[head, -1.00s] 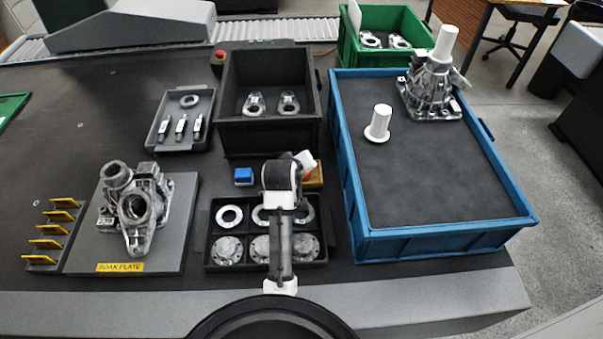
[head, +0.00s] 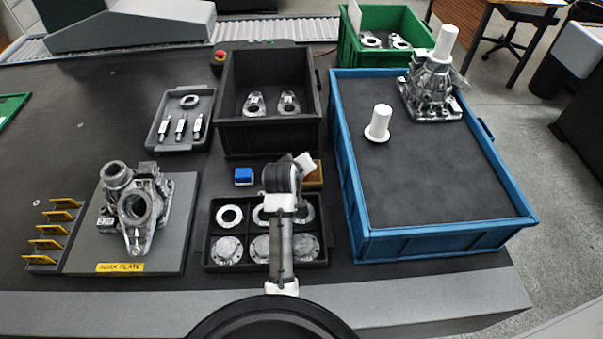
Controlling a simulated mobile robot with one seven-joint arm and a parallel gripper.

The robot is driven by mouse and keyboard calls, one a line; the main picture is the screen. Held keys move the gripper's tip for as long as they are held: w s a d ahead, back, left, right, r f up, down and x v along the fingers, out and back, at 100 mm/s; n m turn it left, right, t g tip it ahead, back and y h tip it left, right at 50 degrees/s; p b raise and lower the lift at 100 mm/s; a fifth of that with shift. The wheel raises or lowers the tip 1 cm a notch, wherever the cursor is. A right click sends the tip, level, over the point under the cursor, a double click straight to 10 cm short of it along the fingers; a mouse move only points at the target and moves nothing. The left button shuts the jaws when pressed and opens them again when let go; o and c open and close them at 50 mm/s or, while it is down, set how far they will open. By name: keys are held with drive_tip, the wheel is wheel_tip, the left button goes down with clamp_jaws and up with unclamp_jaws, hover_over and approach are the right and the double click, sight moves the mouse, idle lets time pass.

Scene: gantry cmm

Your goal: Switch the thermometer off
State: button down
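A small pale box with dark digits (head: 105,221), probably the thermometer, sits at the left foot of a grey metal casting (head: 137,207) on the soak plate (head: 180,235). Its digits are too small to read surely, and no switch can be made out. My arm reaches out from the bottom middle over the black parts tray. My gripper (head: 305,162) is at its far end, to the right of the thermometer and well apart from it. The arm hides most of the gripper, so its fingers and anything between them cannot be made out.
The black parts tray (head: 210,238) holds rings and flanges under my arm. A blue block (head: 243,176) and an orange-brown block (head: 315,177) lie behind it. Yellow-topped slats (head: 48,244) stand left of the soak plate. A blue crate (head: 440,240) stands right.

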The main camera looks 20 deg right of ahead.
drive_tip(key=shift+f, duration=0.2)
idle(0.5)
drive_tip(key=shift+r, duration=0.1)
drive_tip(key=shift+r+p, duration=0.6)
drive_tip(key=shift+p, duration=0.2)
wheel_tip(320, 180, up, 5)
drive_tip(key=p, duration=0.5)
drive_tip(key=shift+f, duration=0.2)
drive_tip(key=shift+r+b, duration=0.4)
drive_tip(key=shift+r, duration=0.3)
